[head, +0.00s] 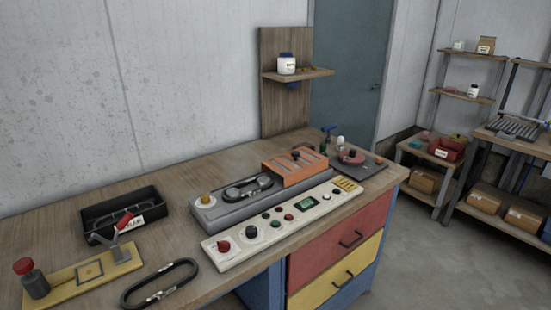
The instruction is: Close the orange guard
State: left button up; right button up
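The orange guard (296,168) is a slotted cover on the right part of a grey machine (222,216) on the workbench. The left part of the machine is uncovered, and a dark looped part (248,188) lies there in its bed. A yellow knob (205,198) sits at the machine's left end. Neither of my grippers shows in the head view.
A cream control panel (268,240) with knobs and buttons lies along the machine's front. A black bin (125,214), a yellow fixture (90,275) and another dark loop (160,284) are on the left. A wall shelf (298,75) holds a white jar. Bare bench lies behind the machine.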

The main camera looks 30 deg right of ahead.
aim_at(319, 163)
jog(key=i+l+z, duration=0.1)
jog(key=l, duration=0.3)
jog(key=i+l+z, duration=0.15)
jog(key=l, duration=0.2)
jog(key=i+l+z, duration=0.1)
jog(key=l, duration=0.25)
jog(key=i+l+z, duration=0.15)
jog(key=l, duration=0.2)
